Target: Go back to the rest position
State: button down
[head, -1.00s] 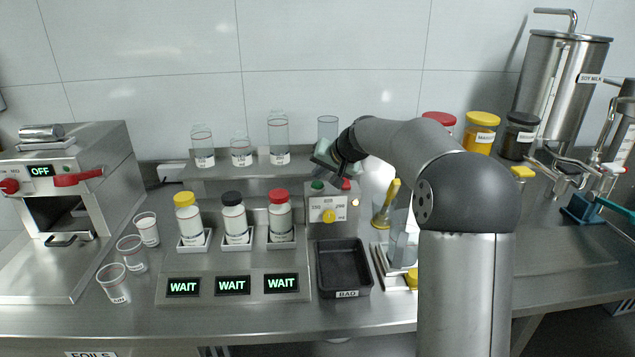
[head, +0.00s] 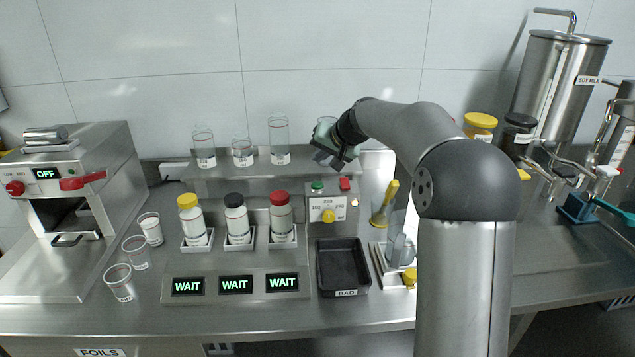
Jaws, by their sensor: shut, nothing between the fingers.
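My gripper (head: 322,160) is up over the back of the bench, at the end of my raised arm. It is shut and empty, pointing down and left. It is above the grey control box (head: 327,210), which has a green button (head: 317,187), a red button (head: 345,184) and a yellow knob (head: 328,215). The gripper is apart from the box and in front of a clear glass vessel on the back shelf, hiding part of it.
Glass bottles (head: 278,142) stand on the back shelf left of my gripper. Capped bottles (head: 237,219) stand in holders below, above WAIT displays (head: 235,285). A black BAD tray (head: 343,268) lies in front of the box. My arm hides part of the bench at right.

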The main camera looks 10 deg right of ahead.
jog(key=shift+s, duration=0.1)
dwell(0.3)
jog(key=s+f+n+g+h, duration=0.1)
jog(key=s+f, duration=0.3)
jog(key=s, duration=1.1)
jog(key=s+a+f+n+g+h, duration=0.1)
jog(key=s+f+g, duration=0.3)
jog(key=s, duration=1.1)
jog(key=s+f+n+g+h, duration=0.1)
jog(key=s+f, duration=0.4)
jog(key=s, duration=1.1)
jog(key=shift+a+f+g+h, duration=0.25)
jog(key=shift+a+g+h, duration=0.05)
jog(key=shift+g+h, duration=0.45)
